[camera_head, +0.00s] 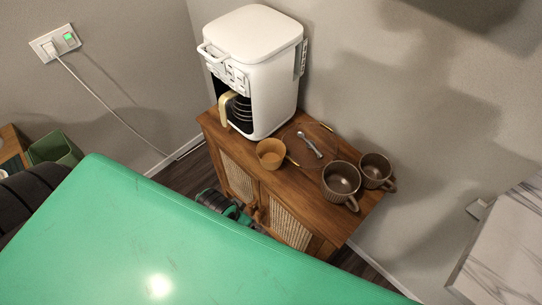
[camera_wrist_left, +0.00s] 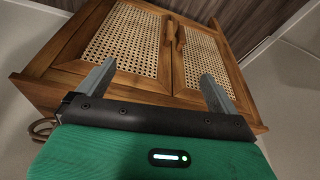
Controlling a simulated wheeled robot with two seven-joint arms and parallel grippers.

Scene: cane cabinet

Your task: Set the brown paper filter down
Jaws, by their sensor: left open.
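The brown paper filter (camera_head: 271,153) sits upright, like a small open cup, on the wooden cabinet's top (camera_head: 290,184), near its front edge. It is in front of the white coffee machine (camera_head: 262,60) and touches no gripper. My left gripper (camera_head: 246,212) is low in front of the cabinet doors, below the top and the filter, and partly hidden by a green surface. In the left wrist view its two grey fingers (camera_wrist_left: 155,75) are spread wide with nothing between them, facing the cane doors (camera_wrist_left: 125,40). The filter is not visible there. My right gripper is not in view.
Two brown mugs (camera_head: 341,180) (camera_head: 376,169) stand at the cabinet's right end. A metal scoop (camera_head: 310,145) lies behind the filter. The machine holds a carafe with a yellowish handle (camera_head: 225,110). A marble-like surface (camera_head: 505,250) is at right, a green bin (camera_head: 55,149) at left.

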